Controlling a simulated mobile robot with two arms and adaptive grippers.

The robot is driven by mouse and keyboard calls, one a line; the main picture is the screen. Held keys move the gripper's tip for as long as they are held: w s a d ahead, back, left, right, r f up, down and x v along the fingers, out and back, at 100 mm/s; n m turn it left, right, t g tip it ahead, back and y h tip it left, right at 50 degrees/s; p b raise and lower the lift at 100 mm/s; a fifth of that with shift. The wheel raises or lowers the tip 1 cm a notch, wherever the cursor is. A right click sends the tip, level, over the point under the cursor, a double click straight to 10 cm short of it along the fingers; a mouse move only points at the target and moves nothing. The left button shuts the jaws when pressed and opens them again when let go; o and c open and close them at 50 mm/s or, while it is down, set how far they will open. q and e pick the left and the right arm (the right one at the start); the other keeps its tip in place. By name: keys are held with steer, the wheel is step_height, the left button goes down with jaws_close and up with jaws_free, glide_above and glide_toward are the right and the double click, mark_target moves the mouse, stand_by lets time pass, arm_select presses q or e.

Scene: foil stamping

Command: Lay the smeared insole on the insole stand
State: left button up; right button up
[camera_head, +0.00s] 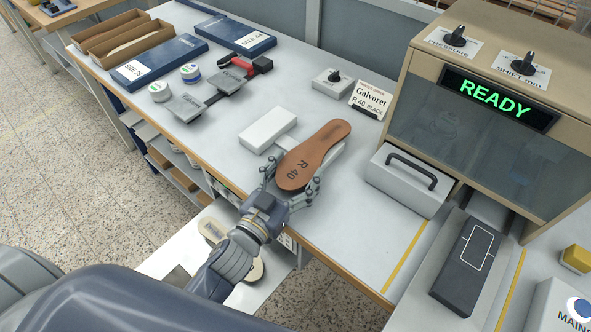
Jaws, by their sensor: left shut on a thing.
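The brown insole (312,153) is marked R 40 and slants up to the right, its heel end nearest me. My left gripper (292,182) is shut on this heel end, with fingers on both sides of it. A pale stand-like piece (268,133) shows to the left of the insole, and a similar pale edge shows at its right. The insole covers what lies between them, and I cannot tell whether it touches them. No mark that is clearly a smear shows on the insole. My right gripper is out of view.
The stamping machine (480,60) with a READY display stands at the right, with a handled grey block (408,180) before it. A Galvoret card (372,98), a small knob box (333,84) and blue size boxes (160,62) stand farther back.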

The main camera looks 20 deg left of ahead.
arm_select(q)
steer(key=shift+f, duration=0.1)
stand_by(0.6)
steer(key=o, duration=1.2)
steer(key=shift+c, duration=0.2)
steer(key=v, duration=1.2)
